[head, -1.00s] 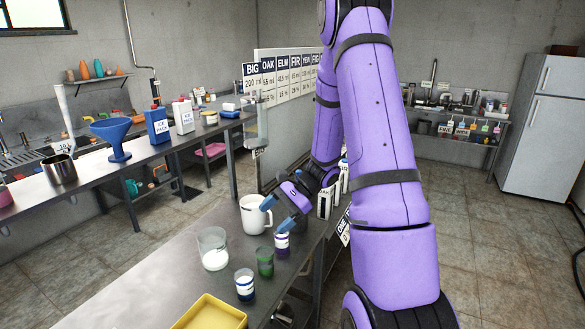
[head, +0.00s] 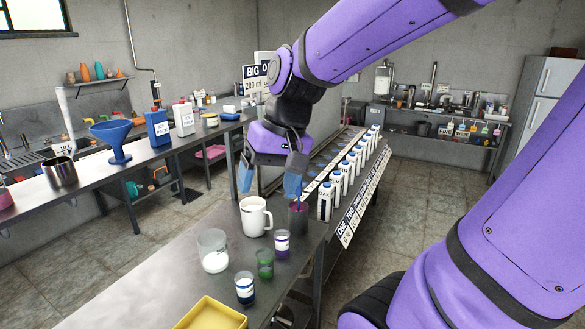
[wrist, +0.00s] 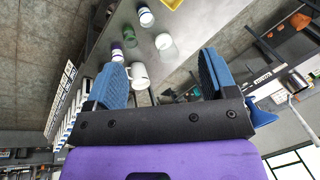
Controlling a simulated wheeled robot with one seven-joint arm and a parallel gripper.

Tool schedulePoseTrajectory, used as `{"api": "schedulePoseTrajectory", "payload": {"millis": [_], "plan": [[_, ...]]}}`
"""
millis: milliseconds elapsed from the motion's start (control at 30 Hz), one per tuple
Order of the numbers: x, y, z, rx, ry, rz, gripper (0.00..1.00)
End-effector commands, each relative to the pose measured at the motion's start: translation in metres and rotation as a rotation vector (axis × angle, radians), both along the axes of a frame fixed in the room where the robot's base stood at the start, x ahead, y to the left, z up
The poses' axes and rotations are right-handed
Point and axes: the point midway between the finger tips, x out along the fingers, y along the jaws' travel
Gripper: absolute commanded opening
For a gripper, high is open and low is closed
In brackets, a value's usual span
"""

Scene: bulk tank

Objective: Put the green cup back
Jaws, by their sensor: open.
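The green cup (head: 265,263) is small and dark green and stands upright on the metal bench (head: 150,290), between a blue-banded cup (head: 245,288) and a purple-banded cup (head: 282,243). It also shows in the wrist view (wrist: 129,37). My gripper (head: 270,182) is open and empty, with blue fingers pointing down. It hangs above the bench, higher and farther back than the green cup, near the white mug (head: 255,217). In the wrist view my gripper's fingers (wrist: 164,72) are spread wide, with the white mug (wrist: 139,77) between them in the picture.
A glass beaker (head: 213,252) with white contents stands left of the green cup, and a yellow tray (head: 212,314) lies in front. White bottles (head: 325,200) line a rack at the right. The bench's left front is clear.

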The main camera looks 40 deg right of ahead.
Motion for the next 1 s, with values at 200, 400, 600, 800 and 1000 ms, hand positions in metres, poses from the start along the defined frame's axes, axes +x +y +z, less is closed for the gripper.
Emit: {"api": "schedulePoseTrajectory", "payload": {"millis": [200,400,600,800,1000], "plan": [[-0.039,0.006,0.028,-0.173,-0.177,0.151,0.79],[-0.060,0.006,0.041,-0.271,-0.280,0.227,0.79],[-0.065,0.005,0.044,-0.299,-0.309,0.246,0.79],[-0.065,0.005,0.044,-0.298,-0.307,0.246,0.79],[-0.065,0.005,0.044,-0.297,-0.308,0.245,0.79]]}}
